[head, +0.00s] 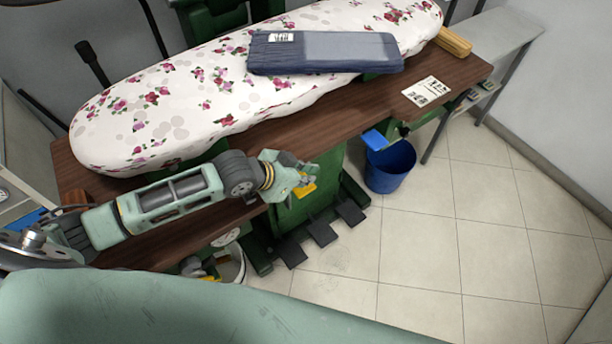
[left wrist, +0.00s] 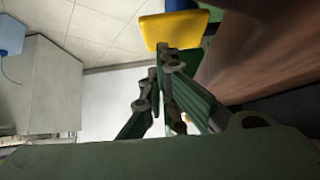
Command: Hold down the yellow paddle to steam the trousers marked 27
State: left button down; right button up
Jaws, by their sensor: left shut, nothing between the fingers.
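Folded dark blue trousers (head: 340,47) lie on the flowered ironing board (head: 150,115), with a white tag (head: 281,37) whose print is too small to read. The yellow paddle (head: 306,190) is at the table's front edge, partly hidden by my left gripper (head: 302,178). In the left wrist view the yellow paddle (left wrist: 172,29) lies just past the fingertips of the left gripper (left wrist: 165,52). The fingers are shut and empty, and their tips overlap the paddle's edge in the picture. I cannot tell whether they press on it. My right gripper is not in view.
A blue paddle (head: 374,139) sits farther right on the table edge, above a blue bucket (head: 391,167). Dark foot pedals (head: 320,230) stand below the green press base. A printed card (head: 427,91) lies on the brown table (head: 375,112). Tiled floor at right is clear.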

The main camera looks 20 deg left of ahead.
aim_at(306, 188)
pick_arm(q)
jog(key=shift+r, duration=0.1)
notch_tip(306, 188, up, 4)
jog(key=p, duration=0.4)
jog(key=shift+p, duration=0.35)
jog(key=b+v, duration=0.1)
jog(key=v, duration=0.9)
